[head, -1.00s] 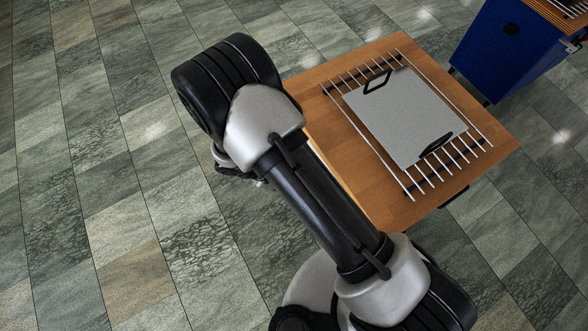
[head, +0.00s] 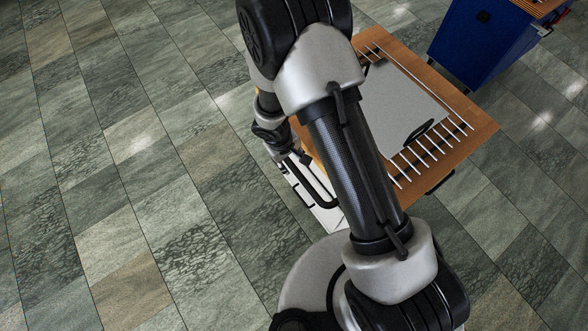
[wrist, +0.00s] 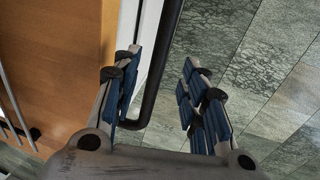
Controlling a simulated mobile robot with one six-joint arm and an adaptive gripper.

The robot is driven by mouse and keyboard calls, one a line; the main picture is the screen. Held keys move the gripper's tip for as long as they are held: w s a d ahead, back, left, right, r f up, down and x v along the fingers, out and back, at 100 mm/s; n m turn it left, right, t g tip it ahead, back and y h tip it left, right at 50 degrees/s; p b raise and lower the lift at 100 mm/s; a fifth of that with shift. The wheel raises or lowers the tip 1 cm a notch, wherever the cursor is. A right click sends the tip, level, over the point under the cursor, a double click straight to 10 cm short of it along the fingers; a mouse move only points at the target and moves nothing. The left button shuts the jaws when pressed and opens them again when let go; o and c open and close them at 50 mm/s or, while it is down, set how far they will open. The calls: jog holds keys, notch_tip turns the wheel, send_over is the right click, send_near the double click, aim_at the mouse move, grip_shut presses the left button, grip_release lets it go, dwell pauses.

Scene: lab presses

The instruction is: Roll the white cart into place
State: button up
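The white cart shows in the head view as a wooden top (head: 470,150) with a white side (head: 327,213) facing down-left. A black bar handle (head: 318,187) is on that side. In the wrist view, the white side (wrist: 153,35) and the black handle (wrist: 166,45) run up the picture beside the wooden top (wrist: 60,60). My gripper (wrist: 163,70) is open, with blue-padded fingers. The handle lies between the fingers in this view, closer to the left one; whether it is at fingertip depth I cannot tell. In the head view my gripper (head: 296,157) is at the cart's handle side, partly hidden by my arm.
A grey plate (head: 405,105) with black handles lies on a rack of metal rods (head: 428,152) on the cart top. A blue cabinet (head: 480,42) stands beyond the cart at the upper right. The tiled floor to the left (head: 130,150) is clear.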

aim_at(294, 168)
jog(key=f, duration=0.2)
jog(key=f+b, duration=0.1)
jog(key=f, duration=0.1)
jog(key=d+f+b, duration=0.1)
jog(key=f, duration=0.2)
jog(key=shift+w, duration=0.4)
jog(key=shift+c, duration=0.5)
grip_shut()
